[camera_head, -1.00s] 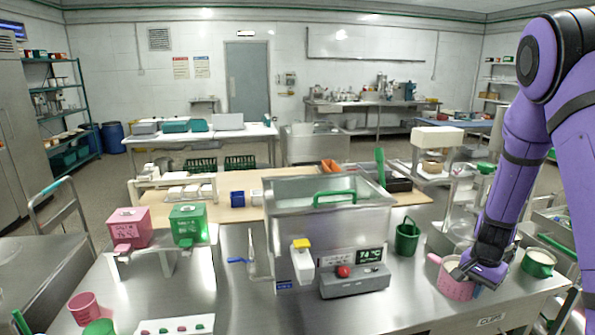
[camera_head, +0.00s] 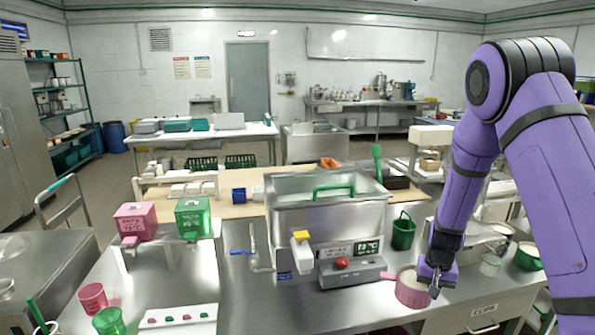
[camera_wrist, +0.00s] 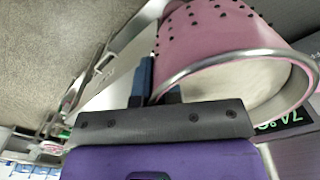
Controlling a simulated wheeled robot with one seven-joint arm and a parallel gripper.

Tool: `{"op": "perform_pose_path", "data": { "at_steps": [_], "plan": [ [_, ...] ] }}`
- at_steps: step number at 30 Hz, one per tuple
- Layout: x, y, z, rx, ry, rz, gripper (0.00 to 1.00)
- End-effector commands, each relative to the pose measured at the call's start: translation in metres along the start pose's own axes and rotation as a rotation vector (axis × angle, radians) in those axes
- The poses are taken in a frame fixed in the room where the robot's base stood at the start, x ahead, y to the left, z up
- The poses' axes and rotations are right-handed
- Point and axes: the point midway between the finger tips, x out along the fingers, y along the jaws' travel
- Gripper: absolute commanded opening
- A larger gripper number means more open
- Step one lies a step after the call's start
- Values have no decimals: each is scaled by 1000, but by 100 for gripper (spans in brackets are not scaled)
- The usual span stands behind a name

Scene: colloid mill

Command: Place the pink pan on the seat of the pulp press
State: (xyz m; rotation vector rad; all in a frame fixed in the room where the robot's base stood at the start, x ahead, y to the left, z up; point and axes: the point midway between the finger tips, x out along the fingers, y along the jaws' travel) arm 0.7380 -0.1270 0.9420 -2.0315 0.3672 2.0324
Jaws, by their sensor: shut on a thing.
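The pink pan (camera_head: 411,293) is at the front right of the steel bench, with its handle pointing left. My gripper (camera_head: 436,286) is at the pan's right side, shut on its rim. In the wrist view the pan (camera_wrist: 215,35) is seen close up, with dark dots on its pink wall, a metal rim and a pale inside. The fingers (camera_wrist: 157,88) are at its rim. I cannot tell whether the pan touches the bench. I cannot tell for sure which machine is the pulp press, and its seat is not clearly seen.
A steel tank (camera_head: 328,225) with a control box (camera_head: 352,273) stands just left of the pan. A green bucket (camera_head: 403,232) is behind the pan. A green pot (camera_head: 528,257) and a clear beaker (camera_head: 490,264) are to the right. Pink (camera_head: 134,222) and green (camera_head: 193,218) boxes stand left.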

Motion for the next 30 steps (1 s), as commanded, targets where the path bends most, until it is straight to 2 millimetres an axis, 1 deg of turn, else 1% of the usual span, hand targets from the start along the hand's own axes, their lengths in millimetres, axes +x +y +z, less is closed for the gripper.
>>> {"op": "perform_pose_path", "data": {
  "at_steps": [1,4,6,9,16,30],
  "plan": [
    [6,-14,1,-74,-2,0,0],
    [16,-36,3,-212,0,-2,0],
    [21,-47,4,-280,0,-3,0],
    [24,-56,5,-335,0,-5,0],
    [26,-59,6,-356,1,-4,0],
    [25,-58,5,-352,1,-6,0]
  ]
}}
